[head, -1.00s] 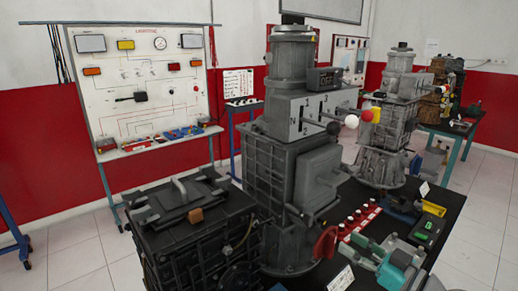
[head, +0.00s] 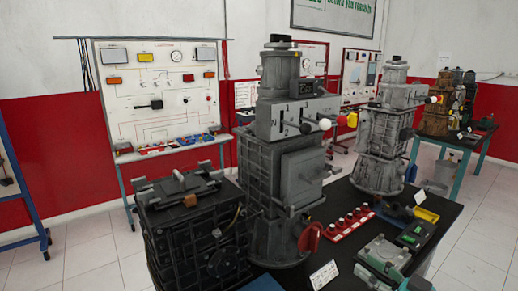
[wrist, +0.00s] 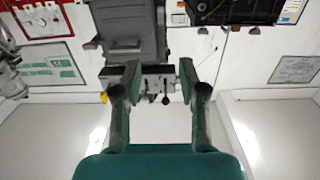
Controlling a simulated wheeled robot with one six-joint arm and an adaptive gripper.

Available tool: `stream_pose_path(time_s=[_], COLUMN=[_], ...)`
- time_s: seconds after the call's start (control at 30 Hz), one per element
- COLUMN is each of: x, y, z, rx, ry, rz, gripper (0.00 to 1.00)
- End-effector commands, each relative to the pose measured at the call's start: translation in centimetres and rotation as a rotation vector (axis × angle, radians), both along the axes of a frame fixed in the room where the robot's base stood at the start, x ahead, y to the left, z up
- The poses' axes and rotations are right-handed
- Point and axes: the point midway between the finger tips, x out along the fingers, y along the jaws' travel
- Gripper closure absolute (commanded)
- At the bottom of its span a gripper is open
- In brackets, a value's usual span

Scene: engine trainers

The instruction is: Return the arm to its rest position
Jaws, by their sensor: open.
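My gripper (wrist: 160,82) shows in the wrist view with its two green fingers spread apart. Nothing is held between them. Beyond the fingertips is a grey machine body (wrist: 128,35) with small levers at its end. I cannot tell the distance from the fingertips to it. My arm and gripper cannot be made out with certainty in the head view.
In the head view, a tall grey engine trainer (head: 285,165) stands on a dark table beside a lower dark machine (head: 195,225). A second grey trainer (head: 385,130) stands behind. A white instrument panel (head: 155,95) is at the left. Tiled floor (head: 85,262) is clear at lower left.

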Motion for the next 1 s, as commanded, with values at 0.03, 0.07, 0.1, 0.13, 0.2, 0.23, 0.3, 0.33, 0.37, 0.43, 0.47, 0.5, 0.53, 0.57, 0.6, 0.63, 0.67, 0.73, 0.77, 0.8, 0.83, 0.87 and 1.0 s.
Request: stream_pose_path(time_s=[0.03, 0.07, 0.1, 0.13, 0.2, 0.23, 0.3, 0.33, 0.37, 0.43, 0.47, 0.5, 0.53, 0.57, 0.6, 0.63, 0.67, 0.73, 0.77, 0.8, 0.83, 0.87, 1.0], x=[-0.1, -0.1, -0.2, -0.2, -0.4, -0.5, -0.7, -0.9, -1.0, -1.4, -1.6, -1.9, -2.2, -2.5, -3.0, -3.4, -3.9, -5.3, -6.0, -6.9, -7.7, -8.4, -12.3], y=[0.2, 0.2, 0.3, 0.3, 0.5, 0.6, 0.7, 0.8, 0.9, 1.2, 1.3, 1.4, 1.6, 1.7, 1.9, 2.1, 2.3, 2.7, 2.9, 3.1, 3.2, 3.4, 4.0], z=[-0.4, -0.7, -1.1, -1.4, -2.1, -2.4, -3.4, -3.8, -4.3, -5.5, -6.0, -6.8, -7.5, -8.1, -9.2, -10.0, -10.9, -13.0, -13.9, -15.1, -15.9, -16.7, -19.9], rx=[0.006, 0.010, 0.015, 0.018, 0.030, 0.035, 0.046, 0.052, 0.058, 0.073, 0.077, 0.087, 0.094, 0.100, 0.110, 0.117, 0.125, 0.141, 0.145, 0.152, 0.156, 0.159, 0.164], ry=[0.007, 0.011, 0.018, 0.023, 0.035, 0.040, 0.055, 0.063, 0.070, 0.090, 0.099, 0.110, 0.122, 0.132, 0.148, 0.161, 0.174, 0.208, 0.220, 0.238, 0.249, 0.260, 0.305], rz=[-0.007, -0.013, -0.021, -0.026, -0.041, -0.048, -0.068, -0.077, -0.087, -0.112, -0.123, -0.139, -0.153, -0.169, -0.189, -0.206, -0.226, -0.274, -0.295, -0.324, -0.344, -0.364, -0.452], gripper=[0.58, 0.58, 0.58, 0.58, 0.58, 0.58, 0.58, 0.58, 0.58, 0.58, 0.58, 0.58, 0.58, 0.58, 0.58, 0.58, 0.58, 0.58, 0.58, 0.58, 0.58, 0.58, 0.58])
